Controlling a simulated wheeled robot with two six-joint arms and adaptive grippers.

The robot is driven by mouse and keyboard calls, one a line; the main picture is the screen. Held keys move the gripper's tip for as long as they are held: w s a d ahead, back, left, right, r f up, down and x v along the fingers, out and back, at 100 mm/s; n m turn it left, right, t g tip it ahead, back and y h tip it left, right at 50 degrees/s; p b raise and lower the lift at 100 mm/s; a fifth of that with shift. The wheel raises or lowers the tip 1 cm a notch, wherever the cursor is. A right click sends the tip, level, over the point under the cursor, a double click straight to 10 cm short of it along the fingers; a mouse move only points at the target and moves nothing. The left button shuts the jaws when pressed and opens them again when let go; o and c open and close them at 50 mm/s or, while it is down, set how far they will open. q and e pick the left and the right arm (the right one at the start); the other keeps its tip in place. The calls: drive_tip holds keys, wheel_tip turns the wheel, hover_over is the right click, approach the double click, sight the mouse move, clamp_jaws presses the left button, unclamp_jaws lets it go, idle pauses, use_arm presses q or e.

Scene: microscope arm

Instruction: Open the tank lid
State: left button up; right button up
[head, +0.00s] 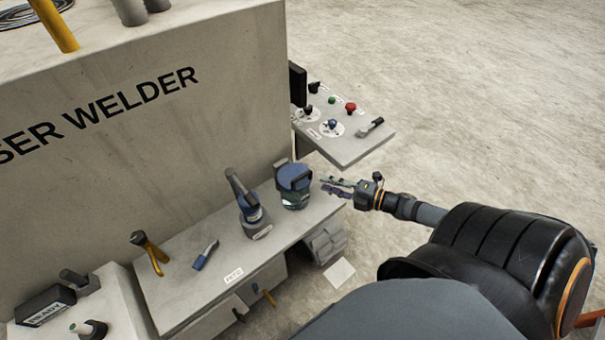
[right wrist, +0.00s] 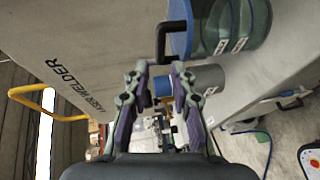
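A short round tank (head: 295,201) with a blue lid (head: 293,177) stands near the right end of the grey bench. The lid looks shut. In the right wrist view, the tank (right wrist: 240,25) lies sideways at the top, with its blue lid (right wrist: 181,28) and a black handle (right wrist: 168,45) on it. My right gripper (head: 324,187) is just right of the tank, apart from it. The right wrist view shows its fingers (right wrist: 160,85) spread with nothing between them, pointing toward the handle side. My left gripper is not in view.
A grey device with a tilted arm (head: 250,210) stands left of the tank. A blue-grey tool (head: 205,255) and a yellow-handled lever (head: 150,252) are farther left on the bench (head: 180,290). A control panel (head: 350,145) juts out behind. The welder wall (head: 150,120) backs the bench.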

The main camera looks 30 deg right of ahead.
sight(304, 177)
drive_tip(key=b+x, duration=0.4)
drive_tip(key=x, duration=0.4)
drive_tip(key=shift+w+f+b, duration=0.15)
drive_tip(key=shift+f+b, duration=0.05)
drive_tip(key=shift+b, duration=0.2)
drive_tip(key=shift+x, duration=0.8)
drive_tip(key=shift+w, duration=0.1)
drive_tip(key=shift+c, duration=0.2)
clamp_jaws()
